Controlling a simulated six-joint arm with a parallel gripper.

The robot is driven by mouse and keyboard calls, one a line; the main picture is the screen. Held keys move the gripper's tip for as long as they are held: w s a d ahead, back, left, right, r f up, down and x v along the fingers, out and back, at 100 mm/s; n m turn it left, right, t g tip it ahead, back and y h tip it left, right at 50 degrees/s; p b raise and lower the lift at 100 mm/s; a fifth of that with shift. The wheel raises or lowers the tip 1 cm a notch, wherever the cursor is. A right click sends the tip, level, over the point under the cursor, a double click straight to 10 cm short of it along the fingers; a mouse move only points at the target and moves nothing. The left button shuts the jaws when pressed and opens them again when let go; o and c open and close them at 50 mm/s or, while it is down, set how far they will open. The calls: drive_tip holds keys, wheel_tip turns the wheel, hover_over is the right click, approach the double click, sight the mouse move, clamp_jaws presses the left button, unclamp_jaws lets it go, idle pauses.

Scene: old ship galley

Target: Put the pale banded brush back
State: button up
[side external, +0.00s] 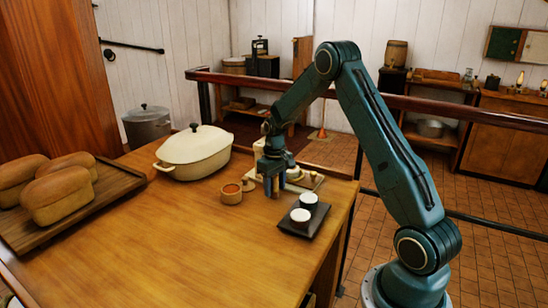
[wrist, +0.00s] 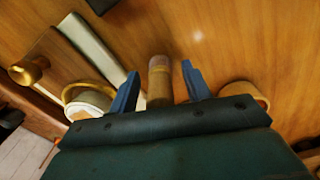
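In the wrist view a short, round tan piece with a paler band (wrist: 159,82), which looks like the pale banded brush, shows between the two blue fingers of my gripper (wrist: 158,85). Gaps show on both sides of it, so the gripper is open around or above it; I cannot tell the height. In the side view my gripper (side external: 272,190) points down over the table near its right edge. The brush is not clearly made out there.
A small wooden cup with reddish contents (side external: 231,193) stands left of my gripper. A black tray (side external: 292,230) with two white-topped cups is in front. A pale lidded pot (side external: 195,153) and a bread board (side external: 125,182) stand left. A pale strip (wrist: 92,42) and brass knob (wrist: 30,70) are close by.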

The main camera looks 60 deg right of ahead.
drive_tip(key=shift+r, duration=0.1)
wheel_tip(320, 180, up, 12)
drive_tip(key=shift+f, duration=0.1)
drive_tip(key=shift+r, duration=0.2)
idle(0.7)
idle(0.4)
drive_tip(key=shift+s+a+r, duration=0.1)
drive_tip(key=shift+a+r, duration=0.2)
drive_tip(key=shift+a, duration=0.05)
drive_tip(key=s+a+r+n+t, duration=0.1)
drive_tip(key=s+a+r, duration=0.4)
drive_tip(key=a+r, duration=0.15)
drive_tip(key=s+a+r+n+t, duration=0.1)
drive_tip(key=s+a+r+t, duration=0.1)
drive_tip(key=s+a+r, duration=0.45)
drive_tip(key=s+a+f+n+t, duration=0.1)
drive_tip(key=s+a+f+t, duration=0.1)
drive_tip(key=s+a, duration=0.8)
drive_tip(key=s, duration=0.3)
drive_tip(key=shift+s+a+f+t, duration=0.2)
drive_tip(key=shift+a+t, duration=0.1)
drive_tip(key=shift+a, duration=0.1)
